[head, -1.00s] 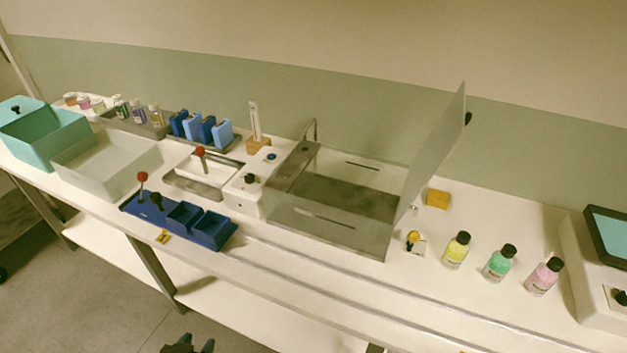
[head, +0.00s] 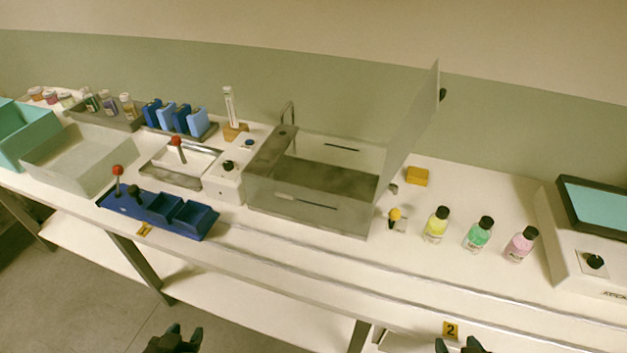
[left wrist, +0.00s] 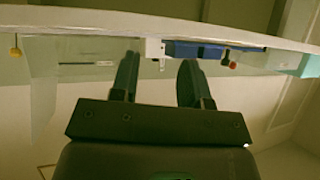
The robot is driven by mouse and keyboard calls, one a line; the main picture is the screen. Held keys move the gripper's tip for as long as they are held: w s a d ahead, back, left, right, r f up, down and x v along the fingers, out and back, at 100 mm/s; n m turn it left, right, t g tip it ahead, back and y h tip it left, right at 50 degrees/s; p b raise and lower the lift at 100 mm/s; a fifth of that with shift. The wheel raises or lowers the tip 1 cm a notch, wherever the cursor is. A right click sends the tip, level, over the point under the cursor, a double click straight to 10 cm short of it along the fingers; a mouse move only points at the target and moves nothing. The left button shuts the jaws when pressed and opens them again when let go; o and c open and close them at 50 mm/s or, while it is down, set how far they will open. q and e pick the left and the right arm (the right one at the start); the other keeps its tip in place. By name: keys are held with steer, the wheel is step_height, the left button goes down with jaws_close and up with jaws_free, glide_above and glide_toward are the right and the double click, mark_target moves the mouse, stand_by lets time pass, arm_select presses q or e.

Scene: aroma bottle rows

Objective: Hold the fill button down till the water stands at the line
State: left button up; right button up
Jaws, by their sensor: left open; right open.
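The clear open-topped tank (head: 336,218) stands mid-counter, its lid (head: 412,130) raised on the right. A thin spout (head: 288,112) rises at its back left. The white unit (head: 226,184) left of it has a black knob (head: 229,165) and a small blue button (head: 249,143); which control is the fill button is not readable. I cannot make out a water level or line. My left gripper (head: 178,334) is open and empty, low before the counter; its fingers also show in the left wrist view (left wrist: 158,80). My right gripper (head: 458,346) is open at the bottom edge, partly cut off.
A blue tray (head: 150,208) with a red-topped lever sits at the front left. A yellow-topped piece (head: 394,215) and yellow, green and pink bottles (head: 479,234) stand right of the tank. A screen device (head: 590,255) is at far right. The front counter strip is mostly clear.

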arm_select(q)
jaws_close()
stand_by(1.5)
